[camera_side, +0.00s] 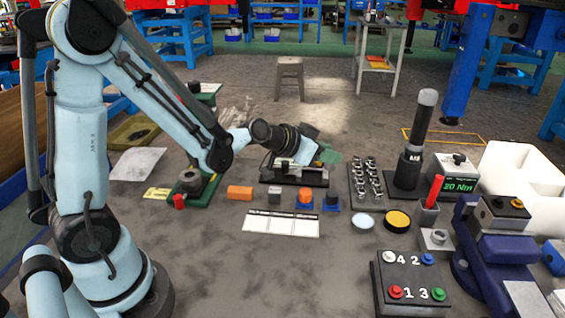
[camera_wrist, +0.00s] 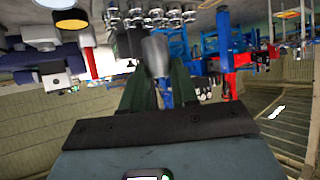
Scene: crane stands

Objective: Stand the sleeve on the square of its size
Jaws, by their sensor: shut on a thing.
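My gripper (camera_side: 326,156) is above and behind the row of small blocks, near a dark low stand (camera_side: 295,174). In the wrist view its two dark green fingers (camera_wrist: 158,88) are close together. In the side view the held piece is not clear. A white card (camera_side: 282,223) marked off into squares lies flat on the floor in front of the blocks, and its squares look empty.
A socket rack (camera_side: 365,185), a tall black post (camera_side: 420,130), a button box (camera_side: 411,283) and a blue vise (camera_side: 495,250) are to the right. The floor before the card is clear.

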